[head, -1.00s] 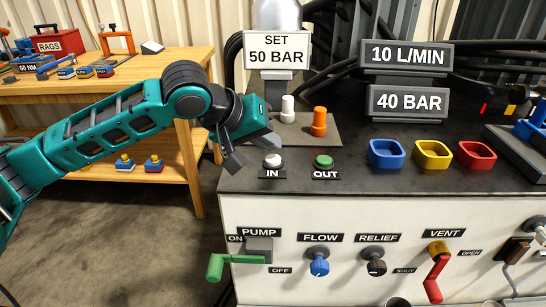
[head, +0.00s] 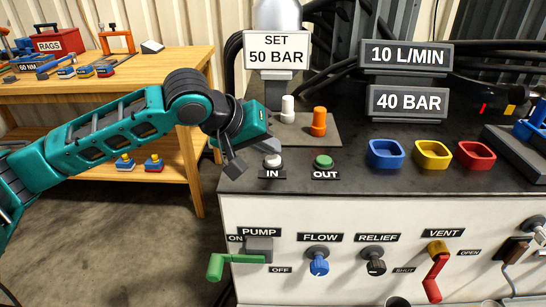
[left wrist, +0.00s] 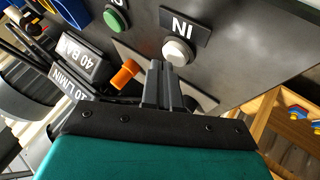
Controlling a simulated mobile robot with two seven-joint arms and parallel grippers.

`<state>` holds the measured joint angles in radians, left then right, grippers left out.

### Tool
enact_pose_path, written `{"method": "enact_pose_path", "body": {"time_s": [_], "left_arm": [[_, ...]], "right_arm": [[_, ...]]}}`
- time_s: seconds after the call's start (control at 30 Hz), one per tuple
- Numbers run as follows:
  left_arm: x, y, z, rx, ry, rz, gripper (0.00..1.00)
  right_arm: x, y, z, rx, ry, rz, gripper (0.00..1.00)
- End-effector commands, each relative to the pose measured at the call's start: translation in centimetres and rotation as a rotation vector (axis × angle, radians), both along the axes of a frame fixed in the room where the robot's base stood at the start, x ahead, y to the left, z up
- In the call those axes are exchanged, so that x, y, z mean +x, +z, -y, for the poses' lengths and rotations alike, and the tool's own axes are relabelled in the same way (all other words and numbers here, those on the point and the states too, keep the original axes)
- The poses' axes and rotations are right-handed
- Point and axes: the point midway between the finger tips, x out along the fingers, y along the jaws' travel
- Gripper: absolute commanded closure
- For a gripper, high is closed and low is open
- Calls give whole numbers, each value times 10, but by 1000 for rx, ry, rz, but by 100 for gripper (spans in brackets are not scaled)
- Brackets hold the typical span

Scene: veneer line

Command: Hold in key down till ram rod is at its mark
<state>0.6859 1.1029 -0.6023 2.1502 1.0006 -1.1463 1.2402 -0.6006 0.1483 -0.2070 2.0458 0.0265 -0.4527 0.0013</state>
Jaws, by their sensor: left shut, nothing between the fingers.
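The white IN key (head: 273,160) stands on the front left of the dark bench top, above its IN label (head: 271,174). My left gripper (head: 269,146) is shut and empty, its fingertips close above and behind the key. In the left wrist view the two fingers (left wrist: 162,66) lie together, just beside the white IN key (left wrist: 177,52). I cannot tell whether they touch it. The green OUT key (head: 323,161) is to its right. I cannot make out a ram rod or its mark. My right gripper is in neither view.
A white peg (head: 288,108) and an orange peg (head: 319,121) stand on a plate behind the keys. Blue (head: 386,162), yellow (head: 432,162) and red (head: 475,163) trays are to the right. Signs (head: 407,101) stand behind. The green pump handle (head: 215,267) juts out below.

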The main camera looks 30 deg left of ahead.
Motion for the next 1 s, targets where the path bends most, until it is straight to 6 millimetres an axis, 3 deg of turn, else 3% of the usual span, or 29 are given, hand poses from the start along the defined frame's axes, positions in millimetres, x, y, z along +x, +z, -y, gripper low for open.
{"method": "enact_pose_path", "body": {"time_s": [1.0], "left_arm": [[0,-9,0,1,0,-1,100]], "right_arm": [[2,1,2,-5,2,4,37]]}}
